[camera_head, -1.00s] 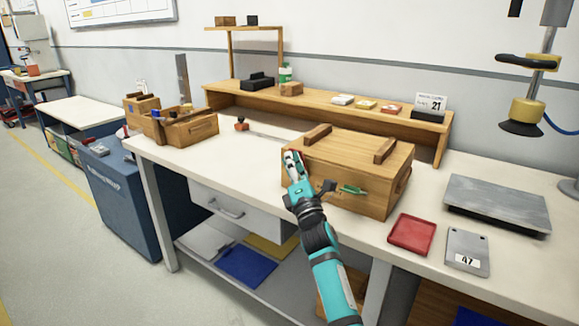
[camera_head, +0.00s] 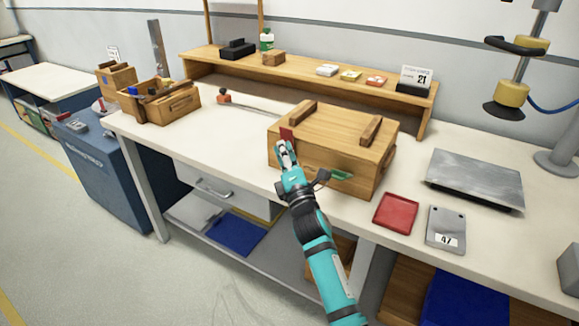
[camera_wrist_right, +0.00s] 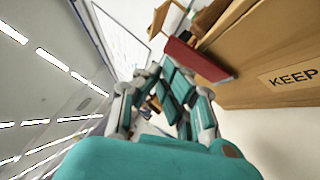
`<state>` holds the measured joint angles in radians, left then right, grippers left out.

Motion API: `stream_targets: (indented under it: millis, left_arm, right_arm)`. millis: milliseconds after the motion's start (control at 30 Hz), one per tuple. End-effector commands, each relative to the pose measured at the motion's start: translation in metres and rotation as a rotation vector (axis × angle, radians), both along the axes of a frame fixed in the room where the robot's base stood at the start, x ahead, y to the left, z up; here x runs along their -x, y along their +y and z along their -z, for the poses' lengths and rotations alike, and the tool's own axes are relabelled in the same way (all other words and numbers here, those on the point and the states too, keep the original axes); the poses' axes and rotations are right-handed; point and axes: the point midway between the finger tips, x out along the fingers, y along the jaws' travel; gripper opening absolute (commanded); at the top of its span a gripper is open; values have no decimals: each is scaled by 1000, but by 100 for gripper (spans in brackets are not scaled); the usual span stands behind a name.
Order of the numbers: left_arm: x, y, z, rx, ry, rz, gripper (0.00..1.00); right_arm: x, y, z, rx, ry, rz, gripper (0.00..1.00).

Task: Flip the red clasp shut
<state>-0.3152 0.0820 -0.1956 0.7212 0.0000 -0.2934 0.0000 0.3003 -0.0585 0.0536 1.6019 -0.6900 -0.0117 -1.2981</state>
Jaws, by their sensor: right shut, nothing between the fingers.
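A wooden box (camera_head: 325,145) with a lid stands on the workbench. The red clasp (camera_head: 287,133) is at the upper front edge of the box, toward its left end. In the right wrist view the red clasp (camera_wrist_right: 195,60) is a flat plate at the box's edge, just beyond my fingers. My right gripper (camera_head: 284,146) is shut and empty, in front of the box just below the red clasp. Whether the fingertips touch the clasp I cannot tell. A green clasp (camera_head: 341,174) sits lower on the box front, to the right. My left gripper is out of view.
A red tray (camera_head: 396,213), a grey plate marked 47 (camera_head: 446,230) and a grey flat slab (camera_head: 475,180) lie right of the box. A wooden shelf (camera_head: 330,85) stands behind it. A wooden tool crate (camera_head: 172,103) is at the left. The bench between crate and box is mostly clear.

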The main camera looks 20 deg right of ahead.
Motion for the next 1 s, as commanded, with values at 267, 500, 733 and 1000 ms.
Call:
stream_targets:
  millis: [267,500,733,1000]
  left_arm:
    - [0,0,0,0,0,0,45]
    - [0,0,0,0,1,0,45]
    - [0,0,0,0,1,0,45]
    - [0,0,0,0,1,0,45]
  right_arm:
    - [56,4,20,-3,5,0,0]
    - [79,5,28,-2,5,0,0]
    - [81,5,28,-2,3,-1,0]
    - [81,6,28,-3,4,-1,0]
